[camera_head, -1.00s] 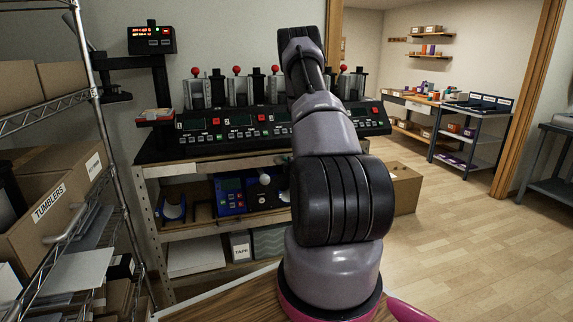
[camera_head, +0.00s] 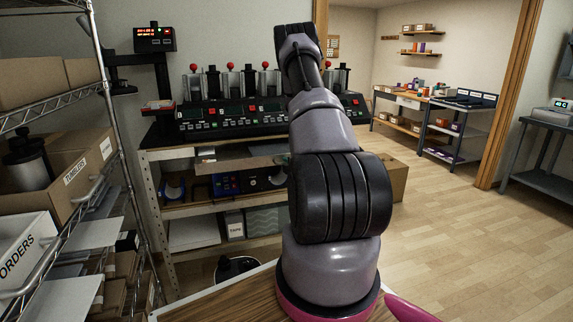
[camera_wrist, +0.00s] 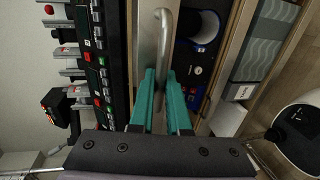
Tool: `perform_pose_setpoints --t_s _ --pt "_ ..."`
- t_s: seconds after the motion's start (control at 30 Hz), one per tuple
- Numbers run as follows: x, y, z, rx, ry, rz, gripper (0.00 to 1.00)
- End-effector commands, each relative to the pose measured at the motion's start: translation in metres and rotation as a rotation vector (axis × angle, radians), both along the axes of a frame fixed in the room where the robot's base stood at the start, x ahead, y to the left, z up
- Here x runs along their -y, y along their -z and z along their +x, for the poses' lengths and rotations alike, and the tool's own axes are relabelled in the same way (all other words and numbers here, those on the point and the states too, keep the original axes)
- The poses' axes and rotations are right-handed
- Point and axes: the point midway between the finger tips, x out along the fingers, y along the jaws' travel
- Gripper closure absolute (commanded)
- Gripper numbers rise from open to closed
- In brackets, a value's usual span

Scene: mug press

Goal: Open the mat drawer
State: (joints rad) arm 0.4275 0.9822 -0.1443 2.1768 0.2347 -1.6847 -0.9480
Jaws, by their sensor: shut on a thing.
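The mat drawer (camera_head: 236,165) is in the press bench, just under the bench top. Its front stands out from the bench, left of my arm in the head view. Its metal bar handle (camera_wrist: 163,42) shows in the wrist view, running away from the fingertips. My gripper (camera_wrist: 161,76) has teal fingers, closed around the near part of this handle. In the head view my arm hides most of the gripper and the right side of the drawer. The drawer's inside is mostly out of sight.
The row of presses (camera_head: 230,115) stands on the bench above the drawer. Blue devices (camera_head: 226,184) and boxes sit on shelves below. A wire shelf rack (camera_head: 118,150) stands close on the left. A bin (camera_head: 236,267) is on the floor. Open floor (camera_head: 470,240) lies right.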

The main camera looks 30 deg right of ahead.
Motion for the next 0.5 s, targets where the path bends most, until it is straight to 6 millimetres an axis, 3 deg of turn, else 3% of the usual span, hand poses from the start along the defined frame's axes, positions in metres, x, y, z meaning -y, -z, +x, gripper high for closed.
perform_pose_setpoints --t_s 0.33,0.37,0.4,0.43,0.5 --pt "-0.0003 0.0007 -0.0002 -0.001 0.000 0.001 1.00" --pt "-0.0003 0.0007 -0.0002 -0.001 0.000 0.001 0.78" --pt "-0.0002 0.0006 -0.0002 -0.001 0.000 0.001 0.62" --pt "-0.0001 0.0005 -0.0001 -0.001 0.000 0.001 0.55" --pt "-0.0001 0.0004 -0.0001 -0.001 0.000 0.000 0.55"
